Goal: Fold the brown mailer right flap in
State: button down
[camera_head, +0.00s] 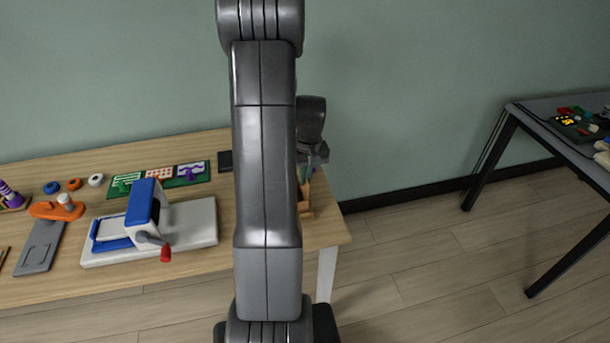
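I cannot make out a brown mailer or its flaps in the head view. My own arm stands upright through the middle of the picture and hides part of the wooden table (190,278). The end of my arm shows partly behind it, with my gripper (313,158) over the table's right end. Its fingers are too small and covered to tell open from shut. Just below it is a brown wooden holder (305,206) with thin upright items, partly hidden by my arm.
On the table are a white and blue press (200,224) with a red-tipped crank, a green board (187,180) with coloured pieces, a grey plate (40,246) and an orange tool (57,209). A dark table (545,112) stands right. Floor between the tables is clear.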

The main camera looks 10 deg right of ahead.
dwell(0.3)
jog(key=h+b, duration=0.1)
jog(key=a+h+b, duration=0.1)
jog(key=b, duration=0.1)
jog(key=shift+a+f, duration=0.1)
jog(key=shift+f, duration=0.25)
jog(key=h+b, duration=0.1)
jog(key=b, duration=0.1)
jog(key=a+h+b, duration=0.1)
jog(key=h+b, duration=0.1)
jog(key=b, duration=0.1)
jog(key=shift+f, duration=0.35)
jog(key=h+b, duration=0.2)
jog(key=b, duration=0.1)
jog(key=a+h+b, duration=0.1)
jog(key=h+b, duration=0.1)
jog(key=b, duration=0.2)
jog(key=shift+f, duration=0.2)
jog(key=shift+a+h+b, duration=0.25)
jog(key=shift+h+b, duration=0.55)
jog(key=shift+b, duration=0.45)
jog(key=shift+r, duration=0.1)
jog(key=c, duration=1.7)
grip_release()
